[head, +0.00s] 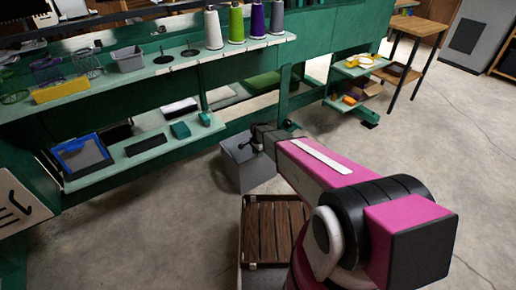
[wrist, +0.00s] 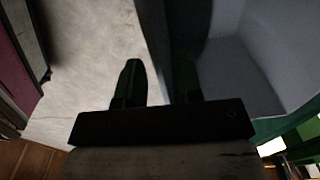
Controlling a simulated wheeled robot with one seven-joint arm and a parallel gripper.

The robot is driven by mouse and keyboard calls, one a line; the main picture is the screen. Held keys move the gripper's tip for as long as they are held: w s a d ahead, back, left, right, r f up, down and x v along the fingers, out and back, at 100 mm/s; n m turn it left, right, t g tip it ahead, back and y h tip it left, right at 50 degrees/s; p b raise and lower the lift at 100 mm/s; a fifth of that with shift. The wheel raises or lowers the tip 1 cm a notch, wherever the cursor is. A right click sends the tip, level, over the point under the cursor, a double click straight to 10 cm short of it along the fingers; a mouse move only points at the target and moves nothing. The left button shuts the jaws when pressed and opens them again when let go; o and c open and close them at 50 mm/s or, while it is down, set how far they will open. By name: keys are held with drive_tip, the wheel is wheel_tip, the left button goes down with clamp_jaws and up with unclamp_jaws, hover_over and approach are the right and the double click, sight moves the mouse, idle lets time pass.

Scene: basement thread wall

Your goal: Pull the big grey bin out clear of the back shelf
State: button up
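The big grey bin (head: 250,172) stands on the floor at the foot of the green back shelf (head: 130,155), close against its front. My arm reaches to it, and my gripper (head: 250,143) is at the bin's top edge. In the wrist view, my gripper (wrist: 158,82) has its two dark fingers apart. The left finger is over bare floor and the right finger is on the bin side. The edge of the grey bin (wrist: 240,75) runs between them, with a strip of floor showing beside the left finger. Part of the bin is hidden by my arm.
Spools (head: 236,25) stand on the upper shelf board, with a small grey bin (head: 130,60) to their left. A blue-edged tray (head: 80,155) sits on the lower board. A wooden side table (head: 415,30) is at the back right. The floor (head: 140,235) at the left front is clear.

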drive_tip(key=shift+f, duration=2)
clamp_jaws()
